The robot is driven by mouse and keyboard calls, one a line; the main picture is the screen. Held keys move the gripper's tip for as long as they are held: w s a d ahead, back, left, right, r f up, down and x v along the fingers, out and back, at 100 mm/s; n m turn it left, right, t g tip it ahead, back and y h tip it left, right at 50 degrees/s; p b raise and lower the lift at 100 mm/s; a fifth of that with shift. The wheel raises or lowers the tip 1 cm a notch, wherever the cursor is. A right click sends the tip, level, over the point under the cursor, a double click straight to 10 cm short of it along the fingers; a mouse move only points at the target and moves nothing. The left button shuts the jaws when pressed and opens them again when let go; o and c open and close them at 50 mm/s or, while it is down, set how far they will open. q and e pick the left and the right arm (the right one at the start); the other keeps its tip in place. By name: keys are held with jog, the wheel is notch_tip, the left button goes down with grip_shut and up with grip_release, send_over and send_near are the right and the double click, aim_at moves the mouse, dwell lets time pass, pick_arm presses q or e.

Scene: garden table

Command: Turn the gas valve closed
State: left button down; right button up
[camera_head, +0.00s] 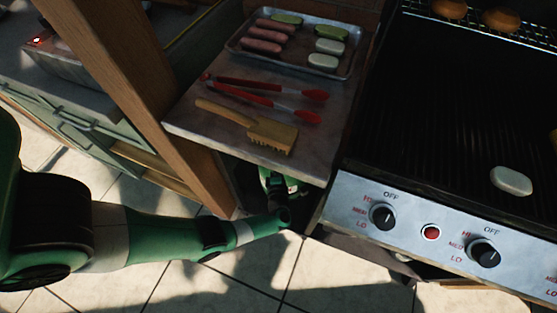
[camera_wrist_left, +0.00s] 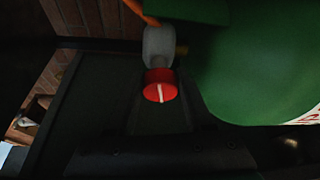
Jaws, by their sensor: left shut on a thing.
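The gas valve's round red knob (camera_wrist_left: 160,85) has a white line on its face that runs nearly upright in the left wrist view. It sits on a pale grey regulator body (camera_wrist_left: 159,45), with an orange hose (camera_wrist_left: 139,10) above. A large green gas bottle (camera_wrist_left: 255,65) fills the right of that view. My left arm reaches below the side shelf in the head view, and my left gripper (camera_head: 275,188) is partly hidden in shadow there. It is shut on the red knob; its dark fingers are hard to make out. My right gripper is not in view.
The side shelf (camera_head: 185,120) overhangs my left gripper and bears tongs (camera_head: 270,88), a brush (camera_head: 270,135) and a food tray (camera_head: 350,68). A wooden post (camera_head: 140,90) stands to the left. The grill's control panel (camera_head: 440,220) is at the right.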

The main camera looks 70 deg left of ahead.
pick_arm(q)
jog(key=shift+m+y+b, duration=0.45)
jog(key=shift+m+y, duration=0.05)
jog(key=shift+m, duration=0.5)
jog(key=shift+c, duration=1.8)
grip_release()
jog(key=p+v, duration=0.1)
jog(key=v, duration=1)
jog(key=shift+s+d+p, duration=0.2)
jog(key=shift+d+p, duration=0.1)
jog(key=shift+p, duration=0.05)
